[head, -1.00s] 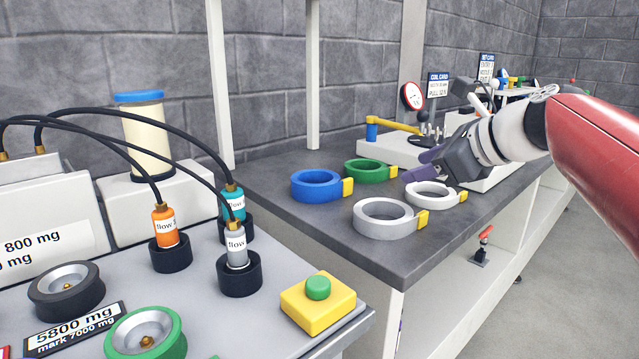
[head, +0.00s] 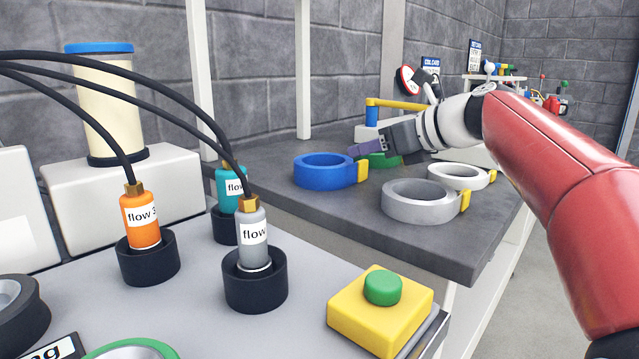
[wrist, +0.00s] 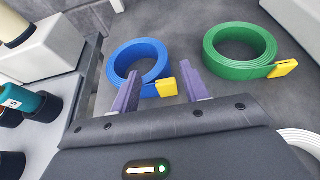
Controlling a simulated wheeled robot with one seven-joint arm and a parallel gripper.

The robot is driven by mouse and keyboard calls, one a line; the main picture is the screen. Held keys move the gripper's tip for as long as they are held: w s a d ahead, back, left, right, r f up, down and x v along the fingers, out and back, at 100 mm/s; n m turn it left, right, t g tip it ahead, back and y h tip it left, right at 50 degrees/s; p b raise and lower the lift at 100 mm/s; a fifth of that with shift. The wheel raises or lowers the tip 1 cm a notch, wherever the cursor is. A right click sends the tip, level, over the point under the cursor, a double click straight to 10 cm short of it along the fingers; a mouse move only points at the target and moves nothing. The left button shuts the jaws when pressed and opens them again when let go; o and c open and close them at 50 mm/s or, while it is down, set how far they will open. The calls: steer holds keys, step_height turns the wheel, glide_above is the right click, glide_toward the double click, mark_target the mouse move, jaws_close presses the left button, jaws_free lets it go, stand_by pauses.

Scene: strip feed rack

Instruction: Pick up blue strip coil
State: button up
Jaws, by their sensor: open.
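The blue strip coil (head: 322,172) lies flat on the dark grey bench, with a yellow tab (head: 362,171) on its right side. In the wrist view the blue coil (wrist: 138,62) is just beyond the left finger, its yellow tab (wrist: 166,87) showing between the fingers. My gripper (head: 364,151) is open and empty, above the bench, to the right of and above the blue coil in the head view. In the wrist view its purple fingers (wrist: 160,90) are spread apart. They do not enclose the coil.
A green coil (wrist: 240,50) lies beside the blue one, partly hidden behind my gripper in the head view. A grey coil (head: 420,201) and a white coil (head: 459,176) lie to the right. A yellow box with a green button (head: 381,312) and several bottles stand on the nearer counter.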

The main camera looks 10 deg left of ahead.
mark_target(341, 156)
steer(key=x, duration=0.8)
steer(key=shift+f+b, duration=0.15)
steer(key=shift+b, duration=0.15)
steer(key=shift+c, duration=0.3)
jaws_close()
